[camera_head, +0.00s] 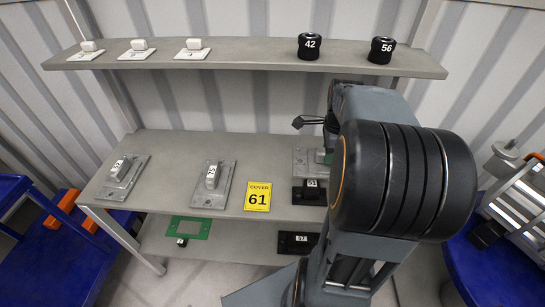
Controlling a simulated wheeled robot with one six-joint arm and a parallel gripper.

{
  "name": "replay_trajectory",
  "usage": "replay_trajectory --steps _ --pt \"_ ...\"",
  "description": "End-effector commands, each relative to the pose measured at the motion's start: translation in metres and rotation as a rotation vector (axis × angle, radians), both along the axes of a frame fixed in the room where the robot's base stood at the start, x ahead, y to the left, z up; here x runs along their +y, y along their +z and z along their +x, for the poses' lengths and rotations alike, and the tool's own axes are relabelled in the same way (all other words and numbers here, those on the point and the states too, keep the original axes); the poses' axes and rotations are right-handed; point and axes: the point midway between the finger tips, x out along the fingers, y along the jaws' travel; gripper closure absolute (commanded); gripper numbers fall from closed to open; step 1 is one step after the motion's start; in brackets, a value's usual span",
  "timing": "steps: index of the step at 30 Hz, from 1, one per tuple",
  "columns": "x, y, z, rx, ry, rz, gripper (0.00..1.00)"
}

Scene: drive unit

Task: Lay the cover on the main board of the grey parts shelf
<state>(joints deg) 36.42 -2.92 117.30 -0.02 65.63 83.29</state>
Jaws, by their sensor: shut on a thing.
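The grey parts shelf has a main board (150,150) at mid height. A grey cover plate (303,160) shows flat at the right part of that board, partly hidden by my arm. I cannot tell whether it rests on the board or is just above it. My gripper (329,148) is at this plate, shut, with its fingers mostly hidden behind my arm. A bit of green shows beside it.
A black part (308,192) sits at the board's front edge by my arm. The upper board (250,52) holds small white parts and black knobs 42 (309,46) and 56 (381,50). A green frame (187,227) and black part (297,242) lie below. Blue tables flank the shelf.

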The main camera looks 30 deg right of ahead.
Motion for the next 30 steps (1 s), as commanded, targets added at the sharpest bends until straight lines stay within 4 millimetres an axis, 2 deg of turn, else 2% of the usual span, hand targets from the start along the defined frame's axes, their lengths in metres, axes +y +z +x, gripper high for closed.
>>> replay_trajectory --steps 10,15,21,30 --pt "0.028 -0.035 0.074 0.002 0.006 0.001 1.00" --pt "0.038 -0.062 0.097 0.002 0.005 0.001 1.00" --pt "0.044 -0.081 0.113 0.000 0.005 0.000 1.00" --pt "0.047 -0.091 0.121 -0.001 0.005 0.000 1.00"
